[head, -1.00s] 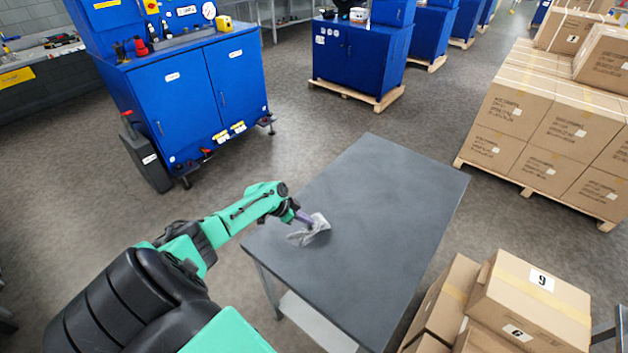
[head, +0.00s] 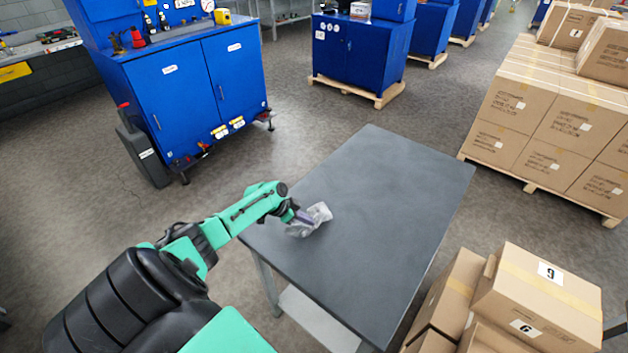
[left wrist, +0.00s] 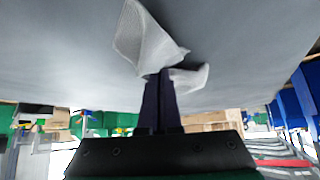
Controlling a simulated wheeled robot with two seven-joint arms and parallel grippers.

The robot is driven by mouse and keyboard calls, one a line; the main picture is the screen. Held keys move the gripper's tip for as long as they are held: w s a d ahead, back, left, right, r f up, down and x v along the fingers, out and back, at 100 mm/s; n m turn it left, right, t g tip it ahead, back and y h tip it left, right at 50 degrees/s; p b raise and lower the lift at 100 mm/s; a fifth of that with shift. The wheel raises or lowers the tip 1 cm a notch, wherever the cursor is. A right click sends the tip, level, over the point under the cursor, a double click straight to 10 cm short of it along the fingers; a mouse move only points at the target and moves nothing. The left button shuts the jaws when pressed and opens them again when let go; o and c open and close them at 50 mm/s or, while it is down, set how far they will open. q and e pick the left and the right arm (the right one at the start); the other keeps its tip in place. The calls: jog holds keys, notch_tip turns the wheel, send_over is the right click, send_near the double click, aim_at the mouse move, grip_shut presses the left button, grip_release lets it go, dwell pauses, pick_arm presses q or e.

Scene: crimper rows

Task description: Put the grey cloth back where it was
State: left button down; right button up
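The grey cloth (head: 317,215) is a crumpled, light grey piece at the left part of the dark grey table (head: 385,200) in the head view. My left gripper (head: 301,217) is at the cloth, with its fingers together. In the left wrist view the fingers (left wrist: 160,80) are closed on a pinch of the cloth (left wrist: 148,40), which spreads out on both sides of the tips. I cannot tell whether the cloth touches the tabletop. My right gripper is not in view.
The rest of the tabletop is bare. Cardboard boxes (head: 535,295) are stacked close to the table's right front side. A blue cabinet (head: 205,95) stands behind left, and a pallet of boxes (head: 545,120) stands at the right. Open floor lies between them.

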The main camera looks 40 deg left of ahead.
pick_arm(q)
jog(key=shift+r, duration=0.1)
notch_tip(320, 180, up, 9)
jog(key=p, duration=0.5)
